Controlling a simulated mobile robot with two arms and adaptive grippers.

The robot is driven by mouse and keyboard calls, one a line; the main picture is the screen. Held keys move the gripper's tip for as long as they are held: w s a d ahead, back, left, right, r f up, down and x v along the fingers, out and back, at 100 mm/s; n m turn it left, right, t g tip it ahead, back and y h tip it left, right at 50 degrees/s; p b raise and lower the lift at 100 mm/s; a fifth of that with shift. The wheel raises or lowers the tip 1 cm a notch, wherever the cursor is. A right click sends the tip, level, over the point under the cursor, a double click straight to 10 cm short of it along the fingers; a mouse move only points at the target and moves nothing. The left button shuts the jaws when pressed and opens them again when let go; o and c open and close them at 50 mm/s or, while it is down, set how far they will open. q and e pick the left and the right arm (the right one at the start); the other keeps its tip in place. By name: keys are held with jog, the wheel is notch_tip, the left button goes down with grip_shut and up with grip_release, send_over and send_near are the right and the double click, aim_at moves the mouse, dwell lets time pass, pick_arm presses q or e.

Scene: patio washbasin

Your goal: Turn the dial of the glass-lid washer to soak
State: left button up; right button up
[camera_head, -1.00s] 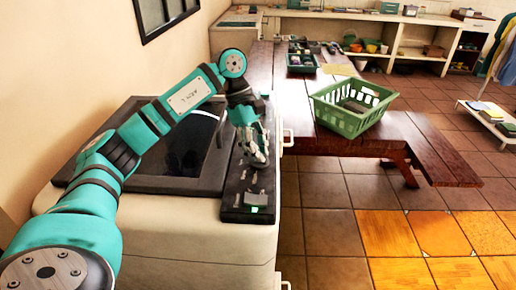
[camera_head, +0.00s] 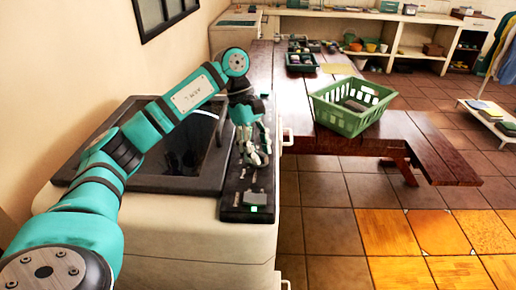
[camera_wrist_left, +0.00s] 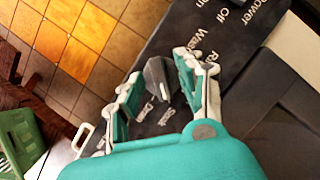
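The glass-lid washer (camera_head: 165,240) is white with a dark glass lid (camera_head: 185,150) and a black control panel (camera_head: 235,205) along its right edge. My left gripper (camera_head: 254,158) is low over the panel. In the left wrist view its fingers (camera_wrist_left: 159,68) are apart, one on each side of the grey dial (camera_wrist_left: 158,82). Small gaps seem to show between dial and fingers; contact is unclear. Labels including Power, Off, Wash, Soak and Drain are on the panel; another is partly hidden by a finger. The dial's exact setting is unclear. My right gripper is out of view.
A green light glows at the panel's near end. A brown wooden table (camera_head: 400,135) stands to the right, with a green basket (camera_head: 352,125) on it. The wall is close on the left. Tiled floor is open at the lower right.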

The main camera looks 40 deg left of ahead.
pick_arm(q)
jog(key=v, duration=1.2)
dwell(0.6)
